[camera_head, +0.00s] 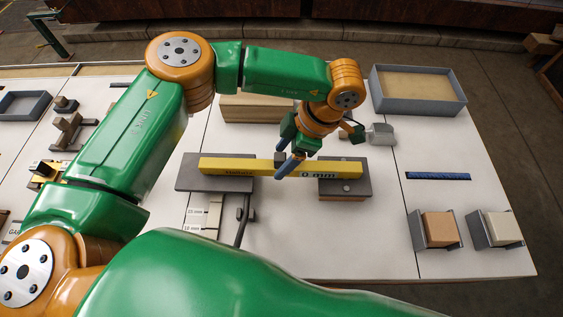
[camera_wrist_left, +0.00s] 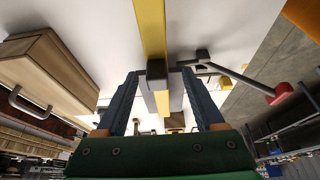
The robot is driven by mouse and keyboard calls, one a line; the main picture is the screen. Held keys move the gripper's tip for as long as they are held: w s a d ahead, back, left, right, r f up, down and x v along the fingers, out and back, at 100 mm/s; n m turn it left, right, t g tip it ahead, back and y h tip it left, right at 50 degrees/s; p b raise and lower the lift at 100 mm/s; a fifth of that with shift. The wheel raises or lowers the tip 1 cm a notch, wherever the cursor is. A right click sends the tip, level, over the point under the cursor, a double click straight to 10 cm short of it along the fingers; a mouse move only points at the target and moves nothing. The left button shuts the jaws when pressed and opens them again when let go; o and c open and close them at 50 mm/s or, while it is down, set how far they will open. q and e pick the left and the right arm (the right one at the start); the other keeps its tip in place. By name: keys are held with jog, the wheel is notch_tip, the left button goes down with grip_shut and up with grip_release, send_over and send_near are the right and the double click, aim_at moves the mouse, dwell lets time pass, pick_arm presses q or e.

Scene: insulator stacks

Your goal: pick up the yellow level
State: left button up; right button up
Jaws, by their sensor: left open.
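The yellow level (camera_head: 228,165) is a long bar lying across two dark grey supports, a left one (camera_head: 186,178) and a right one (camera_head: 346,187). A small dark block (camera_head: 280,157) sits at its middle. My left gripper (camera_head: 278,163) is over that middle with its blue fingers apart. In the left wrist view the level (camera_wrist_left: 150,28) runs away between the fingers. The dark block (camera_wrist_left: 157,69) lies between the fingertips (camera_wrist_left: 160,75), with a narrow gap visible on each side. My right gripper is not in view.
A grey tray (camera_head: 418,107) stands at the back right. A wooden box (camera_head: 240,108) is behind the level. Labelled gauge plates (camera_head: 205,212) and a dark rod lie in front. A blue strip (camera_head: 438,176) and two grey holders with blocks (camera_head: 438,228) are at right.

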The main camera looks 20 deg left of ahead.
aim_at(275, 164)
pick_arm(q)
jog(key=p+x, duration=0.1)
jog(key=x, duration=0.3)
jog(key=shift+a+f, duration=0.1)
jog(key=shift+a, duration=0.15)
jog(key=shift+w+f, duration=0.15)
grip_shut()
